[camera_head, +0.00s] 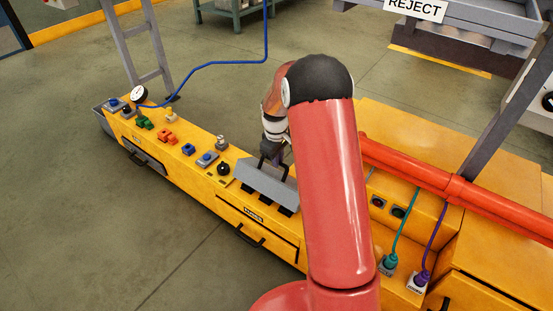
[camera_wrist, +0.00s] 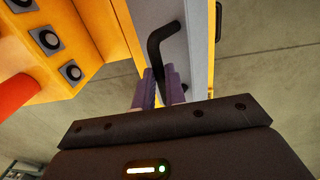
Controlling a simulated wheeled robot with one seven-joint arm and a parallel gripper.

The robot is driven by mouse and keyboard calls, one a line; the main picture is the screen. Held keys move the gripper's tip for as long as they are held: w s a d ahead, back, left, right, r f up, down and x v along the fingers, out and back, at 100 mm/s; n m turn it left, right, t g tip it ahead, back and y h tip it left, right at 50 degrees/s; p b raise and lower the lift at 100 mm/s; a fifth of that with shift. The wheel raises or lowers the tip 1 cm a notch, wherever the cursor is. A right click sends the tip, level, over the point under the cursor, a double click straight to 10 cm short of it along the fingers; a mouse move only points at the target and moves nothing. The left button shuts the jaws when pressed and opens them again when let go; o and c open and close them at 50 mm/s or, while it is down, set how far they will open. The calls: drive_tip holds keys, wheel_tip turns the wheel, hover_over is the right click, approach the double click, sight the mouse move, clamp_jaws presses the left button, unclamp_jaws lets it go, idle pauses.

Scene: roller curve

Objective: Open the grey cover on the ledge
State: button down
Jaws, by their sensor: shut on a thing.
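The grey cover (camera_head: 258,180) sits on the yellow ledge (camera_head: 222,182), partly hidden by my arm. Dark shapes show below its near edge; I cannot tell how far it is raised. Its black bar handle (camera_head: 263,163) stands up from it. My gripper (camera_head: 275,154) is at this handle, its fingertips largely hidden in the head view. In the wrist view the purple fingers of my gripper (camera_wrist: 162,82) are closed around the black handle (camera_wrist: 157,44), in front of the grey cover (camera_wrist: 196,55).
Several knobs and buttons, including a black knob (camera_head: 223,168) and orange blocks (camera_head: 168,136), line the ledge to the left. A red pipe (camera_head: 420,176) and teal and purple plugs (camera_head: 422,278) are on the right. A drawer with a black handle (camera_head: 250,236) is below the cover.

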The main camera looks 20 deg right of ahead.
drive_tip(key=c, duration=1.5)
unclamp_jaws()
drive_tip(key=shift+o, duration=0.2)
